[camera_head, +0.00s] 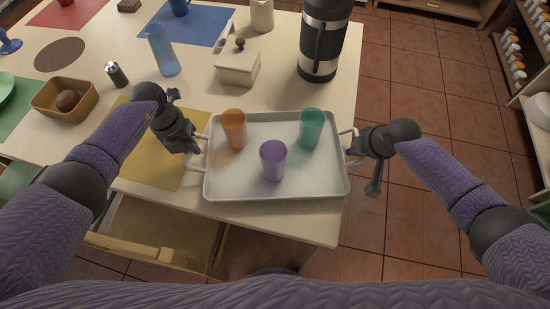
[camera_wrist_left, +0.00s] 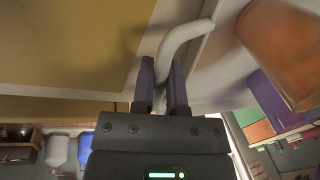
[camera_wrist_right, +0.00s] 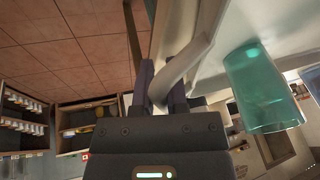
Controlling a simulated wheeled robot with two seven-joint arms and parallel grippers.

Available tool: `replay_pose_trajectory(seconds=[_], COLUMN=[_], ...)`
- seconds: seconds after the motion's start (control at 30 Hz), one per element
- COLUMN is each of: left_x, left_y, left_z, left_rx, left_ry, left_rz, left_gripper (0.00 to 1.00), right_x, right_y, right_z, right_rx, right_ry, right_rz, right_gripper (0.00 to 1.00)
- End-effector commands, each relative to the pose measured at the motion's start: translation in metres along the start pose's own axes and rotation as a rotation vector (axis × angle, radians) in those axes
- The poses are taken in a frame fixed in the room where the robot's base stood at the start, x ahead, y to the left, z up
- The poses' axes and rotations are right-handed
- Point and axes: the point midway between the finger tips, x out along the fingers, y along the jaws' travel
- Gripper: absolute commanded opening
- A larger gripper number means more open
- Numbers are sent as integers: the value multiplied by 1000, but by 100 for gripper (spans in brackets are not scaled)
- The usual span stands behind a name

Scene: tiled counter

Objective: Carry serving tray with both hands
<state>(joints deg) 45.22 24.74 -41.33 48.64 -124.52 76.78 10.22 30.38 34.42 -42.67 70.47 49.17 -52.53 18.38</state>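A light grey serving tray (camera_head: 310,187) is at the front right of the table, with a wire handle at each end. I cannot tell whether it rests on the table or hangs just above it. An orange cup (camera_head: 234,128), a purple cup (camera_head: 273,160) and a teal cup (camera_head: 311,127) stand upright on it. My left gripper (camera_head: 195,147) has its fingers around the left handle (camera_wrist_left: 172,40), closed on it. My right gripper (camera_head: 354,151) has its fingers around the right handle (camera_wrist_right: 190,62), closed on it. The teal cup also shows in the right wrist view (camera_wrist_right: 262,90).
A yellow mat (camera_head: 155,165) lies left of the tray. Behind it stand a white lidded box (camera_head: 238,66), a black and steel flask (camera_head: 322,40) and a blue glass (camera_head: 162,52). Open tiled floor (camera_head: 420,180) lies to the right; shelves (camera_head: 515,60) stand at the far right.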

Motion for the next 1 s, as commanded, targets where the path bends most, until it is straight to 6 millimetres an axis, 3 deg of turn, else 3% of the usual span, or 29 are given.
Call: replay_pose_trajectory(seconds=[0.03,0.17,0.47,0.57,0.8,1.0], left_x=[1,-2,-4,-21,-88,-119], left_y=[0,0,0,1,0,0], left_z=[0,0,0,2,1,0], left_rx=[0,0,0,1,1,0], left_ry=[0,-1,-2,-6,-6,-1], left_rz=[0,0,0,0,2,2], left_gripper=[25,52,52,52,52,52], right_x=[1,-2,-2,-2,-2,-2], right_y=[0,0,0,0,0,0], right_z=[0,-1,-1,-1,-1,-1], right_rx=[0,0,0,0,0,0], right_ry=[0,1,1,1,1,1], right_rz=[1,0,0,0,0,0], right_gripper=[25,52,52,52,52,52])
